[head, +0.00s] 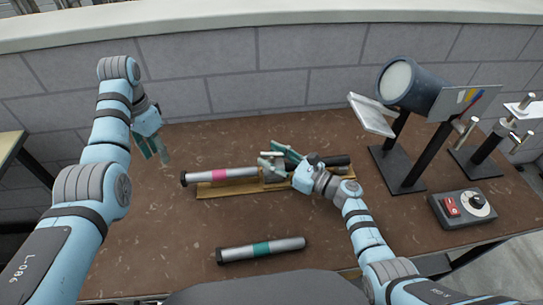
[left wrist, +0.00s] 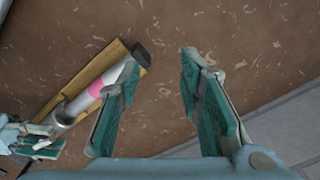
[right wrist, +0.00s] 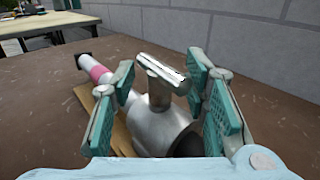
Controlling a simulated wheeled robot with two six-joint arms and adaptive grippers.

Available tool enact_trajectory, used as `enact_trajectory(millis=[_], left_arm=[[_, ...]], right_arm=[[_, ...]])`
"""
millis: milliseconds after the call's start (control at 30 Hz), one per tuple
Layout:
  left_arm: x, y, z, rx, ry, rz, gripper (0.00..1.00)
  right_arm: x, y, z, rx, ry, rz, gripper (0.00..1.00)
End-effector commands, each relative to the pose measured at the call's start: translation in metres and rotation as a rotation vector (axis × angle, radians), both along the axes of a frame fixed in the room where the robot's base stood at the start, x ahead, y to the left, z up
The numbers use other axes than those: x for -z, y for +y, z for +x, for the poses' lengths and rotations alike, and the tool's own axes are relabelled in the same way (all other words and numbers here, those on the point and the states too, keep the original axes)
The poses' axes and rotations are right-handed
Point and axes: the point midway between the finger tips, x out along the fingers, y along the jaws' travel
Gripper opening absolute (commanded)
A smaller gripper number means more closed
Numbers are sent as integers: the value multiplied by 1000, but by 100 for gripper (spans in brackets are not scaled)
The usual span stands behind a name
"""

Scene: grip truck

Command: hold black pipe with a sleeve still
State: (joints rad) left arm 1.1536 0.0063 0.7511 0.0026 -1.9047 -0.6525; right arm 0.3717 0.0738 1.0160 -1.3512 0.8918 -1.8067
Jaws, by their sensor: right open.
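A silver pipe with a pink band (head: 220,175) and a black end lies on a wooden board (head: 205,191); it also shows in the left wrist view (left wrist: 110,80). A black pipe (head: 338,161) lies in line with it at the right, partly hidden by my right gripper (head: 277,158). In the right wrist view that gripper is open, its fingers either side of a silver sleeve (right wrist: 157,120) with a crosswise metal handle (right wrist: 162,73). I cannot tell whether they touch it. My left gripper (head: 156,155) is open and empty above the table's left side, beside the pink-banded end.
A silver pipe with a teal band (head: 261,250) lies at the front. A lamp-like device (head: 412,86) on a black stand, a clamp stand (head: 487,146) and a control box (head: 463,207) stand at the right. The brown table (head: 155,240) is clear at front left.

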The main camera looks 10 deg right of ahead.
Motion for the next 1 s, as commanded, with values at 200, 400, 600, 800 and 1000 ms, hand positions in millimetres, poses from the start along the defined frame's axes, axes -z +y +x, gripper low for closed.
enact_trajectory(millis=[200, 400, 600, 800, 1000], left_arm=[[0, 0, 0, 0, 0, 0, 33], [0, 0, 0, 0, 0, 0, 33], [0, 0, 0, 0, 0, 0, 33], [0, 0, 0, 0, 0, 0, 29], [0, 0, 0, 0, 0, 0, 0]], right_arm=[[0, 6, 5, 0, 1, 0, 41], [0, 6, 5, 0, 1, 0, 29], [0, 6, 5, 0, 1, 0, 0], [1, 5, 5, 0, 2, 1, 0], [1, 5, 5, 1, 2, 1, 0]])
